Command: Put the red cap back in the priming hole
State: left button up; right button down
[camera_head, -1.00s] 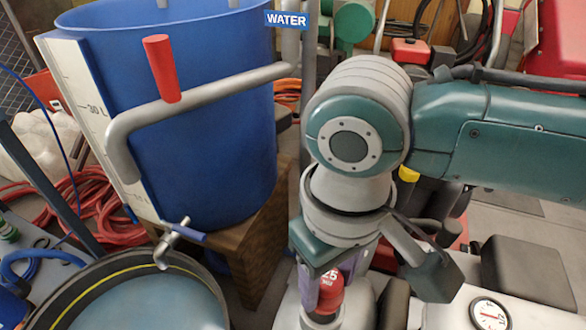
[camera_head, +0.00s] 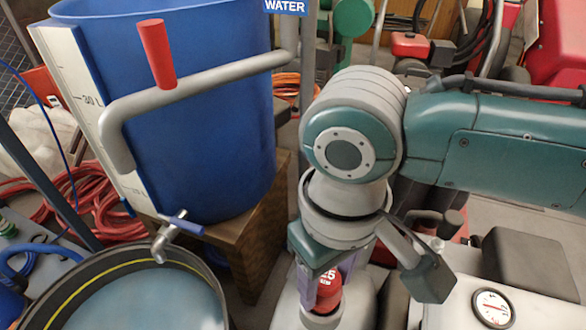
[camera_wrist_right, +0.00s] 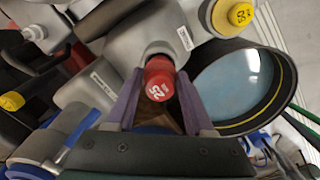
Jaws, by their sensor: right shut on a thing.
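The red cap (camera_head: 328,291), marked 25, is held upright between the purple fingers of my right gripper (camera_head: 332,280), low in the middle of the head view. In the right wrist view, the cap (camera_wrist_right: 158,84) sits between both fingers of the gripper (camera_wrist_right: 159,78), which is shut on it. The cap is over the grey neck of the pump body (camera_head: 355,302). The priming hole itself is hidden under the cap, and I cannot tell whether the cap is seated in it. My left gripper is not in view.
A blue water tank (camera_head: 200,120) on a wooden stand (camera_head: 248,232) is at left, with a grey pipe and red handle (camera_head: 157,54) before it. A round tub of water (camera_head: 150,300) is at lower left. A gauge (camera_head: 492,308) is at lower right.

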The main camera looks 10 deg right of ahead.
jog(key=shift+f+b, duration=0.6)
jog(key=shift+f, duration=0.55)
jog(key=shift+c, duration=1)
grip_release()
notch_tip(320, 180, up, 10)
jog(key=p, duration=0.5)
jog(key=shift+f+p, duration=0.1)
jog(key=shift+p, duration=0.2)
jog(key=s+a+r+t+y+p, duration=0.1)
jog(key=s+a+r+y+p, duration=0.15)
jog(key=r+p, duration=0.7)
jog(key=s+a+r+t+y+p, duration=0.1)
jog(key=s+r+p, duration=0.3)
jog(key=r+p, duration=0.55)
jog(key=s+d+r+m+t+h+p, duration=0.1)
jog(key=s+d+r+h+p, duration=0.15)
jog(key=d+r+p, duration=0.55)
jog(key=s+d+r+m+t+h+p, duration=0.1)
jog(key=s+d+r+p, duration=0.35)
jog(key=r+p, duration=0.4)
notch_tip(320, 180, up, 37)
jog(key=w+p, duration=0.1)
jog(key=p, duration=3.3)
jog(key=shift+w+d, duration=0.15)
jog(key=shift+w, duration=0.05)
